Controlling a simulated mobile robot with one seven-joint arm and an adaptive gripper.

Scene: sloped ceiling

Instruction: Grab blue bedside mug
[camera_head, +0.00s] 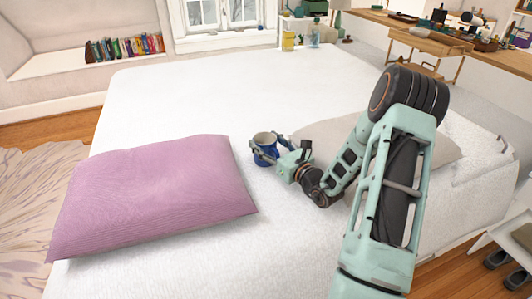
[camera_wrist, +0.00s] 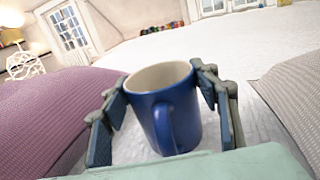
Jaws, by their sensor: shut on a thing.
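The blue mug (camera_wrist: 180,110) has a pale inside and stands upright between the fingers of my gripper (camera_wrist: 165,105) in the wrist view. Its handle faces the wrist camera. The right finger meets the mug's side; the left finger lies along its other side. In the head view the mug (camera_head: 265,146) is above the white bed (camera_head: 200,95), just right of the purple pillow. My gripper (camera_head: 268,150) reaches it from the right and is shut on it. Whether the mug's base touches the bed cannot be told.
A purple pillow (camera_head: 155,190) lies left of the mug, and a pale grey pillow (camera_head: 330,130) lies right, partly behind my arm. The bed's far part is clear. A cluttered wooden desk (camera_head: 430,40) stands at the back right. Books (camera_head: 125,47) line a shelf at the back left.

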